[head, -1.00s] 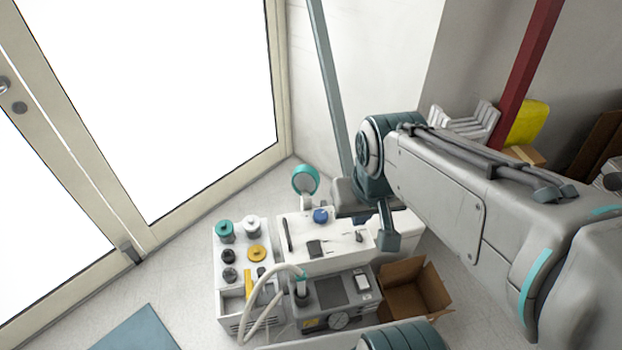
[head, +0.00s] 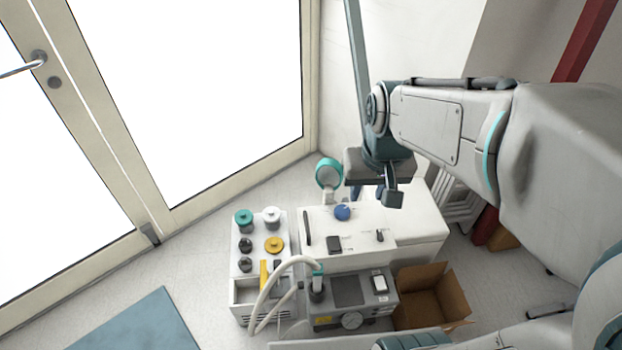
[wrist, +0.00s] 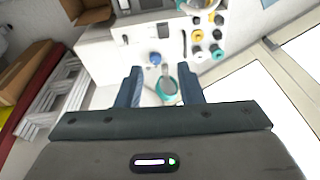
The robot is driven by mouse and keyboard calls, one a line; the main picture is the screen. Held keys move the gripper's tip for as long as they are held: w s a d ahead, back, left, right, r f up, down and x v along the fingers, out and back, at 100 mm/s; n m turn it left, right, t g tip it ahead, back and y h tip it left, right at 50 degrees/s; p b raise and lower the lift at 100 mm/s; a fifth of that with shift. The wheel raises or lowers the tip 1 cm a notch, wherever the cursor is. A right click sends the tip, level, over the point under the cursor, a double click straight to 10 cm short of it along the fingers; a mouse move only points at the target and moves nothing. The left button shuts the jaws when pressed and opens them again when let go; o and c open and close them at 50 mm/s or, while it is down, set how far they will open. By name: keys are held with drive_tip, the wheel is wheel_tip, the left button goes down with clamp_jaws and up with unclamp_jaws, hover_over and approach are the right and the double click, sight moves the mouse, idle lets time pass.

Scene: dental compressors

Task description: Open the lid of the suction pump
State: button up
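A white box unit (head: 405,225) with a blue knob (head: 342,212) and small dark controls on top stands by the wall. In front of it is a grey device (head: 350,300) with a round gauge and a pale hose. No part is labelled legibly as the suction pump, so I cannot tell which unit it is. My gripper (wrist: 160,88) is open and empty, with two blue fingers apart. In the wrist view the teal part (wrist: 166,85) appears between the fingers; contact is not visible.
An open cardboard box (head: 430,295) sits at right. Glass doors (head: 220,100) are at left. A blue mat (head: 140,325) lies on the otherwise clear floor at left.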

drive_tip(key=w+a+f+g+b, duration=0.1)
drive_tip(key=w+a+f+b, duration=0.3)
drive_tip(key=w+f, duration=0.65)
drive_tip(key=g+y+b, duration=0.1)
drive_tip(key=y+b, duration=0.1)
drive_tip(key=b, duration=0.4)
approach(307, 225)
drive_tip(key=shift+n, duration=0.4)
drive_tip(key=b+x, duration=0.2)
drive_tip(key=x, duration=0.6)
drive_tip(key=shift+d, duration=0.1)
clamp_jaws()
